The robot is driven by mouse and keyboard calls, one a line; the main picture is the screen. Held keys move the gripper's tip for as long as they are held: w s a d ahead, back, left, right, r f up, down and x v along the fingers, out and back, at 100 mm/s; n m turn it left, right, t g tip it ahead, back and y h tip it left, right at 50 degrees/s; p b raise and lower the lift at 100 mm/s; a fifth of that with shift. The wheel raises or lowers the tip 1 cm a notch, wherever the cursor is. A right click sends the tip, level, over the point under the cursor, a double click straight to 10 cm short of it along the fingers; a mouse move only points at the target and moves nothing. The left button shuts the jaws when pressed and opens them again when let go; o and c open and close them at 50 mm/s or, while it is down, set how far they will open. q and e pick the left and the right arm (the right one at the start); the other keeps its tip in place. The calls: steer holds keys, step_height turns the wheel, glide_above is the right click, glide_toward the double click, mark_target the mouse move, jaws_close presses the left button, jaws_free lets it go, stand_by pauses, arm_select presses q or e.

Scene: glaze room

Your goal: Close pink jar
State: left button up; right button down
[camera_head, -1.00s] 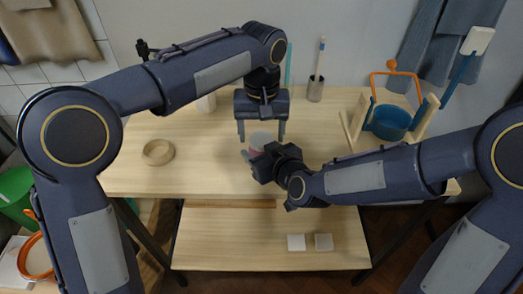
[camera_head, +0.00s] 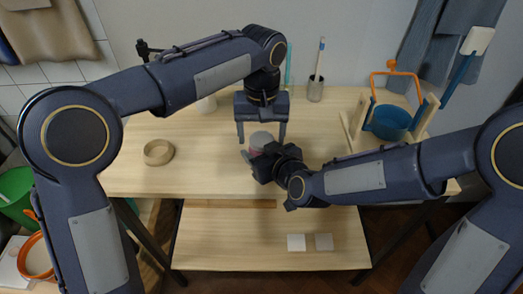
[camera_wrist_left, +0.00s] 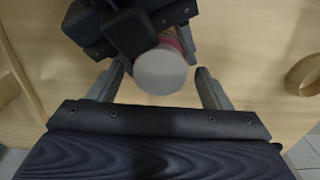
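The pink jar (camera_head: 257,152) stands upright at the middle of the table, largely hidden by my right gripper. A round grey-white lid (camera_head: 261,139) covers its top; whether it is fully seated I cannot tell. In the left wrist view the lid (camera_wrist_left: 160,71) hides most of the jar, with a strip of pink (camera_wrist_left: 171,41) behind it. My left gripper (camera_head: 261,135) points down over the lid, its fingers apart on either side with gaps to it. My right gripper (camera_head: 254,160) reaches in from the right with its fingers around the jar's body, partly hidden.
A round wooden ring (camera_head: 158,152) lies at the left of the table. A metal cup with a brush (camera_head: 315,90) stands at the back. Two white tiles (camera_head: 297,242) lie on the lower shelf.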

mark_target(262, 138)
arm_select(q)
steer(key=shift+r, duration=2.25)
steer(key=shift+r, duration=0.1)
steer(key=shift+c, duration=0.3)
step_height(262, 138, up, 3)
steer(key=shift+r, duration=0.15)
steer(key=shift+f, duration=4.05)
